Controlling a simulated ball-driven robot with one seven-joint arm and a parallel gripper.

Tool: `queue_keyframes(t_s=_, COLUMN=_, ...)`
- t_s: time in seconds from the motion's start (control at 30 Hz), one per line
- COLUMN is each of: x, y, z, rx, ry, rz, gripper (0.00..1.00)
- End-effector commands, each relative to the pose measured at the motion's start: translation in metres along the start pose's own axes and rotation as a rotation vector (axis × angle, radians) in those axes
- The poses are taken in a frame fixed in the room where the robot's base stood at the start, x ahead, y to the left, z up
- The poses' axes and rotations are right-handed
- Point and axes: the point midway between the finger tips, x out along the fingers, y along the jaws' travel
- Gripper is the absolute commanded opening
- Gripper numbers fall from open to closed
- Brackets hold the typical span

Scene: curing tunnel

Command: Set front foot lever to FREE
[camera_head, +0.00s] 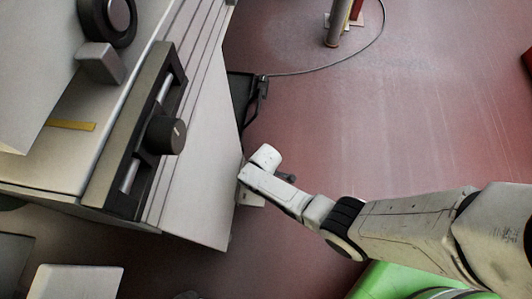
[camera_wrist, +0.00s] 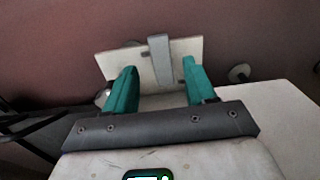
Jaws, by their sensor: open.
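In the wrist view, a grey upright lever (camera_wrist: 160,60) stands against a pale plate (camera_wrist: 118,66). My gripper (camera_wrist: 158,67) has two teal fingers spread apart, one on each side of the lever's lower part. The right finger's tip is close to the lever; I cannot tell if they touch. The left finger is farther from it. No FREE marking is readable. In the head view my arm reaches down beside the machine's lower edge; the fingers and the lever cannot be made out there.
A large pale machine (camera_head: 190,190) with a dark slotted rail (camera_head: 115,180) and black knob (camera_head: 166,135) fills the left. A black bracket (camera_head: 243,95) with a cable is beyond my arm. A green object (camera_head: 385,283) lies below my arm. Reddish floor (camera_head: 420,110) is open at upper right.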

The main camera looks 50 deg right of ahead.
Motion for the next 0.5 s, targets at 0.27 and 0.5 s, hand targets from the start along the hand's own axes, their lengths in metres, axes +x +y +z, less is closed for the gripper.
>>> queue_keyframes(t_s=0.27, x=-0.05, y=0.0, z=0.0, rx=-0.001, ry=0.001, rz=0.0, gripper=0.55)
queue_keyframes(t_s=0.5, x=-0.061, y=0.0, z=0.0, rx=-0.001, ry=0.0, rz=0.0, gripper=0.55)
